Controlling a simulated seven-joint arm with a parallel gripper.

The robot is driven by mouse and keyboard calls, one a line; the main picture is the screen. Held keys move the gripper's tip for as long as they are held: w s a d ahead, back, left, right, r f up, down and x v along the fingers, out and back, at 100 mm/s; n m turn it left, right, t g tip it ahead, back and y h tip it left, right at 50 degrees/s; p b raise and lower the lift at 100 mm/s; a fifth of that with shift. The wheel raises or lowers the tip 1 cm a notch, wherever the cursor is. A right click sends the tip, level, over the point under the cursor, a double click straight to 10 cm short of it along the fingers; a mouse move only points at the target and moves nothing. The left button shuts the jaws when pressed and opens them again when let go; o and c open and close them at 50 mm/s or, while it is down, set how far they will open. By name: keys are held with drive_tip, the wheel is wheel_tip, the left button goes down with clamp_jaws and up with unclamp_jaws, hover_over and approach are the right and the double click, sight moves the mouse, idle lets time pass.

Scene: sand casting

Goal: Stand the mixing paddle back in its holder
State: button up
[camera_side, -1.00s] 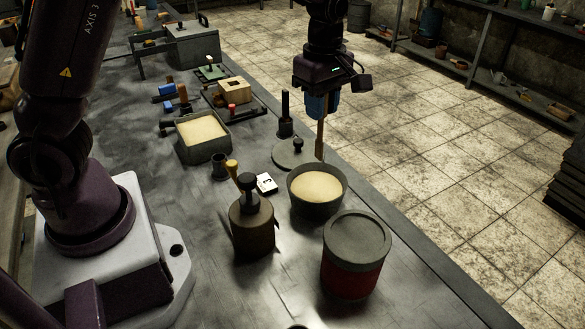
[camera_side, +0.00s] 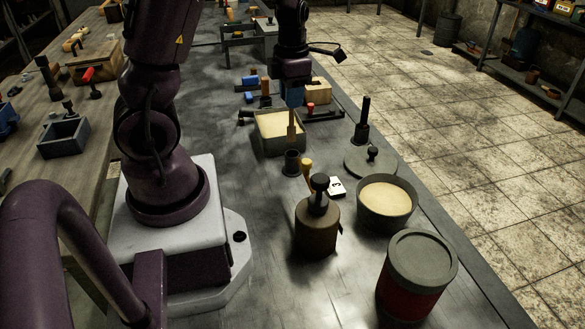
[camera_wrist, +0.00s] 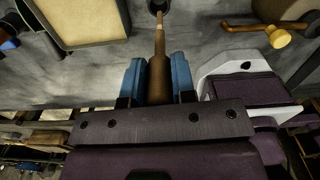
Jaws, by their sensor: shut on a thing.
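My gripper (camera_side: 292,97) is shut on the mixing paddle (camera_side: 291,127), a brown wooden stick hanging upright below the blue fingers. In the wrist view, the gripper (camera_wrist: 158,75) has its two blue fingers on either side of the paddle's thicker handle (camera_wrist: 159,82). The holder (camera_side: 291,163), a small dark cup, stands on the bench directly below the paddle in the side view. The paddle's lower end shows close to the cup's mouth. I cannot tell whether it is inside. The cup also shows partly at the top of the wrist view (camera_wrist: 156,5).
A sand-filled box (camera_side: 265,150) stands left of and behind the holder.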

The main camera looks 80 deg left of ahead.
sight(292, 125)
drive_tip(key=shift+f+n, duration=0.15)
drive_tip(key=shift+n, duration=0.15)
drive_tip(key=shift+w+f, duration=0.1)
drive_tip(key=shift+f, duration=3.9)
drive_tip(key=o, duration=0.9)
